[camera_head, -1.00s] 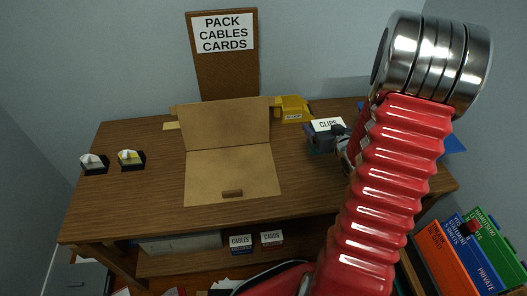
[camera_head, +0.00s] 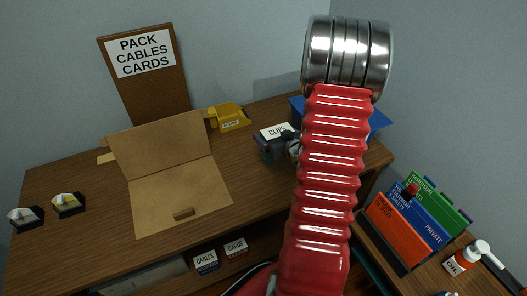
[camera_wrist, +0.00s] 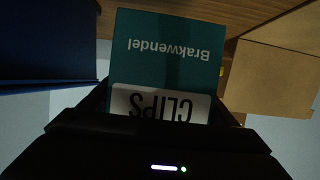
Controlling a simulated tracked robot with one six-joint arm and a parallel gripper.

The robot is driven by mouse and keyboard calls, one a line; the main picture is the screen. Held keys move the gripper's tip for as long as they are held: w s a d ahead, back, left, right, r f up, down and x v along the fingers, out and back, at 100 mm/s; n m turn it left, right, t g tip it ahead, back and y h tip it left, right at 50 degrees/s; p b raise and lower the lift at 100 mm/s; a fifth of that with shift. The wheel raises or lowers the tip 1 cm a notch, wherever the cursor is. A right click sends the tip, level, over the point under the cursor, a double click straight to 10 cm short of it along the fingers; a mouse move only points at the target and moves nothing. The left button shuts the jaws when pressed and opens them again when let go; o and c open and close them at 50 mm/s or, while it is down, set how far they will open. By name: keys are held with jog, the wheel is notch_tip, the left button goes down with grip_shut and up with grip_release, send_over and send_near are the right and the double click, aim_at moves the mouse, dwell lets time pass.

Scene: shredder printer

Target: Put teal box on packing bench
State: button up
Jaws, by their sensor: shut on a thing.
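The teal box (camera_wrist: 165,50) with a white CLIPS label is between the fingers of my gripper, close to the wrist camera and upside down in that view. In the head view the box (camera_head: 270,149) shows at the back right of the wooden packing bench (camera_head: 85,187), label up. My gripper (camera_head: 292,146) is shut on it, partly hidden behind my red arm. I cannot tell whether the box touches the bench top.
An open cardboard carton (camera_head: 180,195) lies left of the box. A yellow item (camera_head: 230,117) stands behind it, and a blue item (camera_head: 376,120) is at the right. Two small holders (camera_head: 68,204) sit far left. Binders (camera_head: 415,220) and an OIL bottle (camera_head: 463,260) are at lower right.

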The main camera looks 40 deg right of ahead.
jog(key=shift+f, duration=2.25)
jog(key=shift+f, duration=2.1)
jog(key=shift+f, duration=0.1)
jog(key=o, duration=1.1)
jog(key=shift+s+r, duration=0.2)
jog(key=v, duration=1.1)
jog(key=shift+s+a+r, duration=0.1)
jog(key=shift+s, duration=0.2)
